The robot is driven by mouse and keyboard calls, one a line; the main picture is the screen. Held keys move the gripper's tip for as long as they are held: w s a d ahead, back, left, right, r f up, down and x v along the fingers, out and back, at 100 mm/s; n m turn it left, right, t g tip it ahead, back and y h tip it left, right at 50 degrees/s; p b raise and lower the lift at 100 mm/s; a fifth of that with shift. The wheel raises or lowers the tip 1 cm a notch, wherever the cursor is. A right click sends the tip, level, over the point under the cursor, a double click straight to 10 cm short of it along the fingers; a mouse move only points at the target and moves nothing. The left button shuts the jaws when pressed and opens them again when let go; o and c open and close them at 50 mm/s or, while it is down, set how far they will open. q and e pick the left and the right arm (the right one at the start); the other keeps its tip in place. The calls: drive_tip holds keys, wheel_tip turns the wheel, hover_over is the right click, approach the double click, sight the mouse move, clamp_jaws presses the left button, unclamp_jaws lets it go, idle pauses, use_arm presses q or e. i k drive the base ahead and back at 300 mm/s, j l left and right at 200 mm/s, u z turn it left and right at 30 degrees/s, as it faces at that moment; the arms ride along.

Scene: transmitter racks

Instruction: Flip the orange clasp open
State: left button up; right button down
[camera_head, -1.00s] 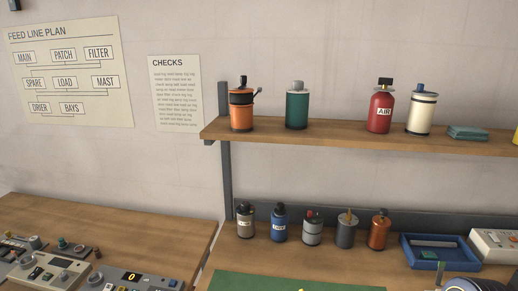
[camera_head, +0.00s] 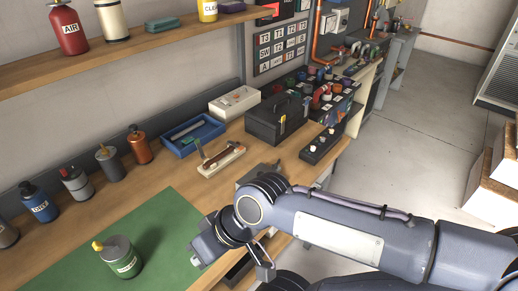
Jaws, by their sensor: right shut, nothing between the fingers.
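A dark toolbox (camera_head: 277,112) with a top handle stands on the wooden bench. A small yellow-orange piece (camera_head: 283,123) shows on its front face; it is too small to tell whether this is the clasp, or whether it is open or shut. My right arm comes in from the right, across the front of the bench. My right gripper (camera_head: 199,257) is shut and empty near the right edge of the green mat, to the left of and nearer than the toolbox, well apart from it. My left gripper is not in view.
A blue tray (camera_head: 193,131), a white box (camera_head: 234,101) and a wooden block with a brown handle (camera_head: 221,158) lie left of the toolbox. A dark switch strip (camera_head: 321,146) lies to its right.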

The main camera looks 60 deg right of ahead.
sight(240, 148)
drive_tip(key=z, duration=1.75)
drive_tip(key=i+l, duration=0.15)
drive_tip(key=l, duration=0.2)
drive_tip(key=i+l, duration=0.15)
drive_tip(key=l, duration=0.15)
drive_tip(key=i+l, duration=0.1)
drive_tip(key=l, duration=0.25)
drive_tip(key=i+l, duration=0.15)
drive_tip(key=l, duration=0.2)
drive_tip(key=i+l, duration=0.15)
drive_tip(key=l, duration=0.2)
drive_tip(key=u, duration=2.1)
drive_tip(key=i, duration=0.5)
